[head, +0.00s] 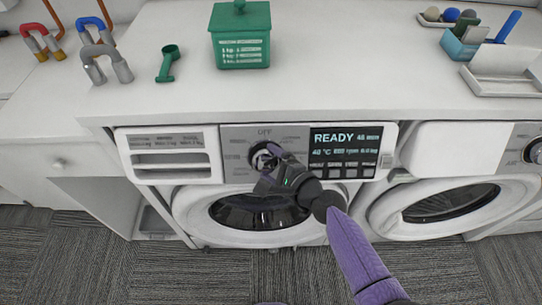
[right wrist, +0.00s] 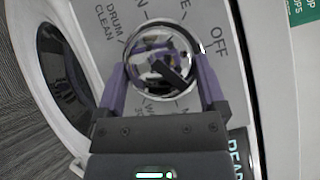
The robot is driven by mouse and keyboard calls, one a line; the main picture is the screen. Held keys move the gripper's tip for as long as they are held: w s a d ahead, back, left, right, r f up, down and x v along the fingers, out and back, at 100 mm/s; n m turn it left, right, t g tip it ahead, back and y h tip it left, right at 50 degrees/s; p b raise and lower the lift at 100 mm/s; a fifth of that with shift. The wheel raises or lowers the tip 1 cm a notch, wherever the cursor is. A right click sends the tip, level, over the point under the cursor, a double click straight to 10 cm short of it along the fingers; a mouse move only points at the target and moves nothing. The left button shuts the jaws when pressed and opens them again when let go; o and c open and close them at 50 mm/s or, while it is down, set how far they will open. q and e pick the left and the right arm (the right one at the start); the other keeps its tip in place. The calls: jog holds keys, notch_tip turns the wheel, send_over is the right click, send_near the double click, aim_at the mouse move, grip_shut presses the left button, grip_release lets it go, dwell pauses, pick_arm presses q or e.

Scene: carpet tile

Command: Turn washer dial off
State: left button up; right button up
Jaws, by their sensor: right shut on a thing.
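The washer (head: 320,188) stands under the white counter, with a grey control panel on its front. Its round chrome dial (right wrist: 160,50) sits on that panel below the word OFF in the head view; my right gripper mostly hides it there. My right gripper (head: 268,162) is at the dial, its purple fingers on either side of the dial's rim in the right wrist view (right wrist: 160,78). It is shut on the dial. A dark bar shows across the dial face, tilted; which label it points to I cannot tell. The display (head: 345,152) reads READY. My left gripper is not in view.
A second machine (head: 450,205) with its own dial stands to the right. The counter's front edge overhangs just above the panel.

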jog(key=n+g+p, duration=0.1)
jog(key=n+p, duration=0.1)
jog(key=r+n+g+h+p, duration=0.1)
jog(key=n+g+p, duration=0.1)
jog(key=n+p, duration=0.1)
jog(key=shift+w+r, duration=0.1)
jog(key=shift+w, duration=0.05)
jog(key=shift+a+n+g+h+p, duration=0.1)
jog(key=shift+n+g+h+p, duration=0.5)
jog(key=shift+n+h+p, duration=0.5)
jog(key=shift+w+a+n+g+p, duration=0.1)
jog(key=shift+n+g+p, duration=0.3)
jog(key=shift+n+p, duration=0.3)
jog(key=shift+n+h+p, duration=0.3)
jog(key=shift+h+p, duration=0.15)
jog(key=shift+h, duration=0.05)
